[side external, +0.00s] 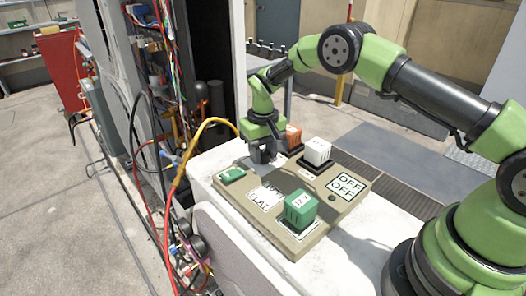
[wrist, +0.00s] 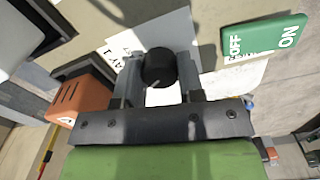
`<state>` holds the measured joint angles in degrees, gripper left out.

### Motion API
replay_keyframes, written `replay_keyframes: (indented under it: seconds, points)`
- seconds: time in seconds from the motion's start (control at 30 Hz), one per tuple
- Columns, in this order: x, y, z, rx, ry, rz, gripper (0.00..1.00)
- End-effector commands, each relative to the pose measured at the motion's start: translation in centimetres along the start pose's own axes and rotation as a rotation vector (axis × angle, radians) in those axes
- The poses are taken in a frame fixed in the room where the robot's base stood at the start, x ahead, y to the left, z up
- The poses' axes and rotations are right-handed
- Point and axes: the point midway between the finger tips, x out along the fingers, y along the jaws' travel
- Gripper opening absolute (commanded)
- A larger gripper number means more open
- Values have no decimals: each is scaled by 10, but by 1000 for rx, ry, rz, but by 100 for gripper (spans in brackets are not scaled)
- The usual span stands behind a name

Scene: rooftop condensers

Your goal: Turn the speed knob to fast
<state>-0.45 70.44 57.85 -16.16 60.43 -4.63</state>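A round black knob (wrist: 160,68) with a pale pointer mark sits on the panel between my two fingers in the wrist view. My gripper (wrist: 161,76) has one finger on each side of the knob, with no clear gap showing on either side. In the side view my gripper (side external: 262,155) points down at the far edge of the beige panel (side external: 335,208) and hides the knob. A white label (wrist: 118,50) beside the knob is partly covered by a finger, so its words cannot be fully read.
A green ON/OFF rocker (wrist: 264,34) is close to the right finger in the wrist view. An orange block (side external: 293,136), a white block (side external: 317,151) and a green block (side external: 300,208) stand up from the panel area. A yellow hose (side external: 205,128) and cables hang at left.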

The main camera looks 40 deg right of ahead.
Motion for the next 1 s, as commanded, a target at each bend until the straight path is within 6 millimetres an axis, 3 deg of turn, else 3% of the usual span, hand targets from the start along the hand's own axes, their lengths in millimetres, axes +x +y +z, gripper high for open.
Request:
replay_keyframes:
  seconds: [0.47,1.0]
  points:
    - [0,0,0,146,-1,1,12]
    - [0,0,0,639,0,1,12]
